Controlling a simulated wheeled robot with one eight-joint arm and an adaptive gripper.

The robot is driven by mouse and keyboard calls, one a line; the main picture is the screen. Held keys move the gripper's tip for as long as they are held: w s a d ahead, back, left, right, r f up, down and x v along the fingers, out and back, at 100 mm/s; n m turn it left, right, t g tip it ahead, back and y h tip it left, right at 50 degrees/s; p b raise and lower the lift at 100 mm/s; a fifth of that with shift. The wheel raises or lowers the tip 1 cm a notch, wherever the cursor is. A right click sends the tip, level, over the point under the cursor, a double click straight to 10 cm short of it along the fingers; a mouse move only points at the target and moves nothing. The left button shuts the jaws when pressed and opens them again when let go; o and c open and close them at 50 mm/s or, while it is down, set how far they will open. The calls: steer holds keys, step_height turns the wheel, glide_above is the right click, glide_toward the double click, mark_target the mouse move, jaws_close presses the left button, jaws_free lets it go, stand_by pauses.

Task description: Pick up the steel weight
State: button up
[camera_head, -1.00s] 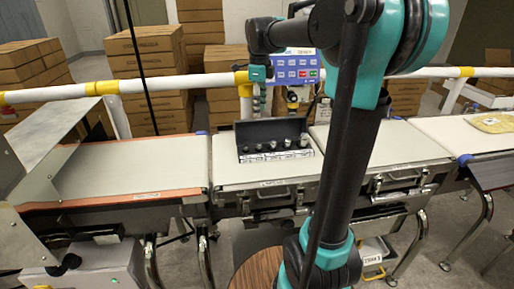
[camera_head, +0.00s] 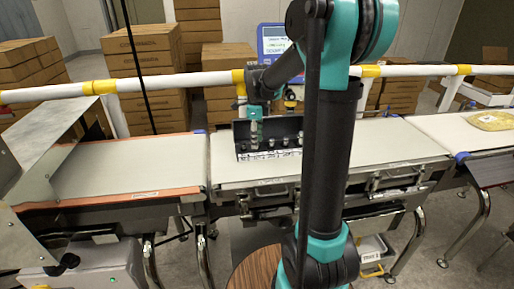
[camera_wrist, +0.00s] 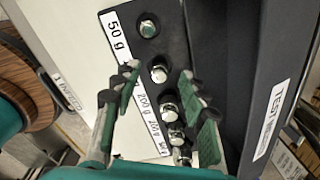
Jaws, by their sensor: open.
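Several shiny steel weights stand in a row in a black open case (camera_head: 285,126) on the middle belt section. In the wrist view, one steel weight (camera_wrist: 159,72) lies near the gap between my fingertips, and another steel weight (camera_wrist: 168,109) sits further back between the fingers. A smaller weight (camera_wrist: 148,27) is by the "50 g" mark, beyond the fingertips. My gripper (camera_wrist: 159,82) is open, with green-padded fingers on either side of the row. In the head view my gripper (camera_head: 254,134) is low over the left part of the case and hides some weights. Contact cannot be told.
A white label strip (camera_wrist: 134,80) runs along the case front. The case's raised lid wall (camera_wrist: 235,75) stands close beside the fingers. A white rail (camera_head: 180,83) runs behind the belt (camera_head: 130,165). A yellowish packet (camera_head: 492,121) lies on the far right belt.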

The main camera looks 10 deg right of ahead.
steer(key=shift+f, duration=0.8)
steer(key=shift+c, duration=0.2)
jaws_close()
steer(key=shift+r, duration=0.15)
